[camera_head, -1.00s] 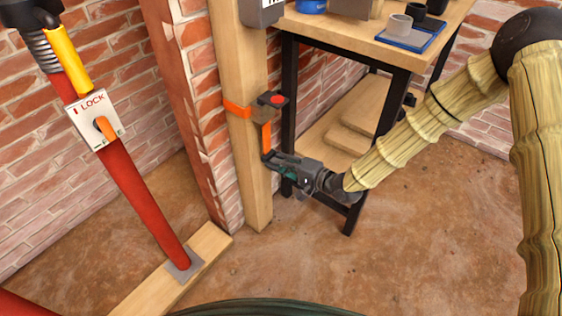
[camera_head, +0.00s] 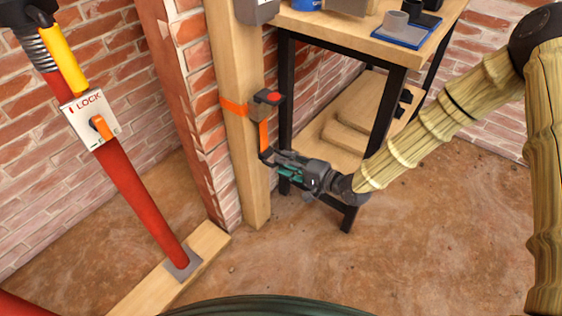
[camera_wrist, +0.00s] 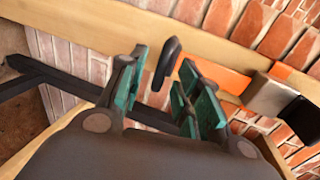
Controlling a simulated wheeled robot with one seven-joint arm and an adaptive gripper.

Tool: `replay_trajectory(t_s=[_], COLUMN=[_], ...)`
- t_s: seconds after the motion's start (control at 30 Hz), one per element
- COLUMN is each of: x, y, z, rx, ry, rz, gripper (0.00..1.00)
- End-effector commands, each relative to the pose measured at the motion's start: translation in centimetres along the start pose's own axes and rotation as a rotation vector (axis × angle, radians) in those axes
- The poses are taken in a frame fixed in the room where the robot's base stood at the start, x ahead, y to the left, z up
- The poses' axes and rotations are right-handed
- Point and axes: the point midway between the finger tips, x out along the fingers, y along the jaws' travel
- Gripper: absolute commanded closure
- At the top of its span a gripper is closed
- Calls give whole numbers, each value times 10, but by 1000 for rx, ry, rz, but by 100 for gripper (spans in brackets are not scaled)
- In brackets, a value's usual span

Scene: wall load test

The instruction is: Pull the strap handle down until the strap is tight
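An orange strap (camera_head: 235,106) runs around a wooden post (camera_head: 222,60). Its buckle block (camera_head: 268,101) has a red top, and an orange tail (camera_head: 264,135) hangs from it to a black handle (camera_head: 265,155). My gripper (camera_head: 281,164) is at the handle from the right. In the wrist view the gripper (camera_wrist: 160,88) is open, with teal pads apart. The black handle (camera_wrist: 167,62) shows between the fingertips with visible gaps on both sides. The orange strap (camera_wrist: 228,78) shows behind the right finger, which hides part of it.
A black-legged workbench (camera_head: 349,45) stands right of the post, its near leg close to my gripper. A red prop (camera_head: 135,190) with a lock box (camera_head: 90,119) stands at left on a timber (camera_head: 150,290). Open dirt floor (camera_head: 430,240) lies at right.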

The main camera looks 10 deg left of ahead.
Motion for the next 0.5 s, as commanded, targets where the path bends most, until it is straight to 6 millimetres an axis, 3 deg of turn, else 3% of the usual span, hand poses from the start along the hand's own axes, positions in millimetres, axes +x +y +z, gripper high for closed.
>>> replay_trajectory(t_s=[0.3,0.5], x=[-55,-79], y=[0,0], z=[-1,-1], rx=[1,0], ry=[3,1], rz=[0,0], gripper=[66,66])
